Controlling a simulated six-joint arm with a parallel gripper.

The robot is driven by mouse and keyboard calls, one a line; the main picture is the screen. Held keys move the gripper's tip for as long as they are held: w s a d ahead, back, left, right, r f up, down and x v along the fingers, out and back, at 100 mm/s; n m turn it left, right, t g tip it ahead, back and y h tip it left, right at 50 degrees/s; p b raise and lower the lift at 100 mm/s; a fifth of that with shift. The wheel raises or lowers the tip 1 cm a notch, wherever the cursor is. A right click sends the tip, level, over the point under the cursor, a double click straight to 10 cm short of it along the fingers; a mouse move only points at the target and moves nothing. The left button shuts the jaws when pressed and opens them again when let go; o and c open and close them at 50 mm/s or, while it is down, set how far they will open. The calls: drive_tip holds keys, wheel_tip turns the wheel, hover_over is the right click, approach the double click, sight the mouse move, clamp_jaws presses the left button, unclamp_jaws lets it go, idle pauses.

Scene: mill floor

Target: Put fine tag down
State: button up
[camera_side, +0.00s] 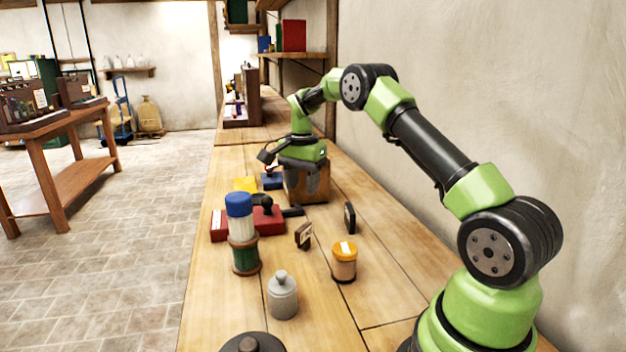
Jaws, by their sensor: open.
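My gripper (268,157) is at the far part of the bench, beside and above a brown wooden box (318,187). Its jaws are open; they are small and partly hidden by my wrist, and I see nothing held in them. A small dark brown piece with a pale face (303,236) stands on the bench, well nearer the camera than my gripper. It may be the fine tag, but I cannot read it. A blue piece (272,181) and a yellow piece (245,184) lie below and near my gripper.
Bare wood lies right of the disc. The wall bounds the right.

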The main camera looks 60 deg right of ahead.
drive_tip(key=s+a+r+n+t, duration=0.2)
drive_tip(key=s+a+r+n, duration=0.2)
drive_tip(key=a+r, duration=0.35)
drive_tip(key=s+a+r+n+t, duration=0.2)
drive_tip(key=s+a+r+n, duration=0.1)
drive_tip(key=a+r, duration=0.5)
drive_tip(key=s+a+n+t+y, duration=0.1)
drive_tip(key=s+a+n, duration=0.2)
drive_tip(key=s, duration=0.5)
drive_tip(key=s+a+n+t+y, duration=0.1)
drive_tip(key=s+a+n+t, duration=0.1)
drive_tip(key=s, duration=0.6)
drive_tip(key=shift+a+n, duration=0.9)
drive_tip(key=shift+a, duration=0.35)
